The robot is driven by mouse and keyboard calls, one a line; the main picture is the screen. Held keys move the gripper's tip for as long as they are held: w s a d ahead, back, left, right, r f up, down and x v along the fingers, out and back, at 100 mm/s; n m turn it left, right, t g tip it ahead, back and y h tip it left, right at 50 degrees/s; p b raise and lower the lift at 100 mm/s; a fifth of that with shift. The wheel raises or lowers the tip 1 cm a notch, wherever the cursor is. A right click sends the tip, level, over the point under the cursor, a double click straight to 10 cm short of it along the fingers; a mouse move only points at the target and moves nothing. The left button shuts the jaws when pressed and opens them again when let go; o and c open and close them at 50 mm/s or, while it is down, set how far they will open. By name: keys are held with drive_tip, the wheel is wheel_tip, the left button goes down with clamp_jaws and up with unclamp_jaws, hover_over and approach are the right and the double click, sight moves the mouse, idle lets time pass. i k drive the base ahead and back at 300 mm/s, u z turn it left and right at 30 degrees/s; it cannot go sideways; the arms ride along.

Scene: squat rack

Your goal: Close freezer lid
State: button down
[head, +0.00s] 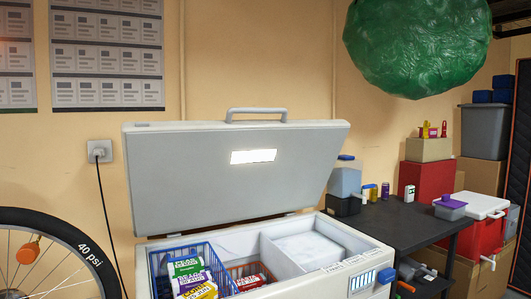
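The chest freezer (371,272) stands in the lower middle of the head view. Its white lid (180,185) is open, tilted up and back toward the wall, with a grey handle (256,112) along its top edge and a bright panel on its inner face. My gripper is not in view.
A dark table (395,222) with a water container (345,185) and small items stands right of the freezer. A red cooler (470,232) and boxes are farther right. A large green ball (415,45) hangs at the upper right. A bicycle wheel (55,228) is at the lower left.

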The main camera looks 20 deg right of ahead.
sight(181, 175)
drive_tip(key=z, duration=0.55)
drive_tip(key=i, duration=1.1)
drive_tip(key=u, duration=0.35)
